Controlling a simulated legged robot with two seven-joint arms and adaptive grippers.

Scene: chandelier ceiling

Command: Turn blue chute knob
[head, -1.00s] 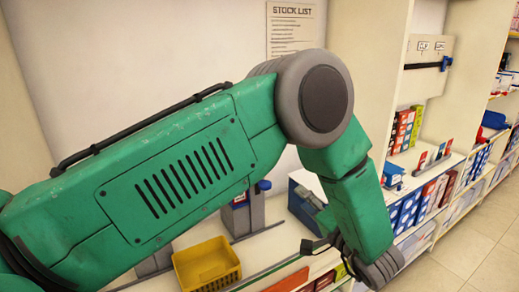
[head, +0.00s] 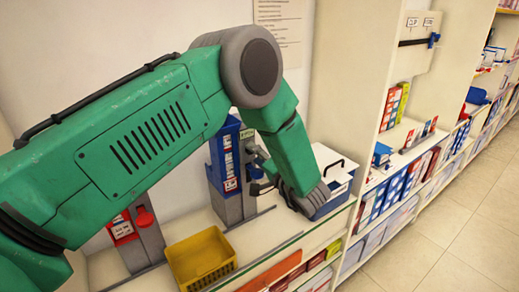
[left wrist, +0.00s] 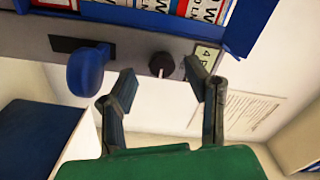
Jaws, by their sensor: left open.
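The blue chute (head: 228,158) stands upright on a grey base on the counter, partly behind my left arm. In the left wrist view its grey front panel (left wrist: 215,48) shows a round black knob (left wrist: 162,65) with a pale mark. A blue rounded lever (left wrist: 87,70) sits left of the knob by a dark slot. My left gripper (head: 258,172) is close to the chute's front. In the left wrist view the left gripper (left wrist: 160,78) is open, its two black fingers on either side of the knob, apparently apart from it. My right gripper is not in view.
A red-levered chute (head: 148,240) stands left of the blue one. A yellow basket (head: 200,260) is on the counter's front. A blue box with a white lid (head: 333,185) stands right, beside my left wrist. Stocked shelves (head: 400,190) run along the right; floor there is clear.

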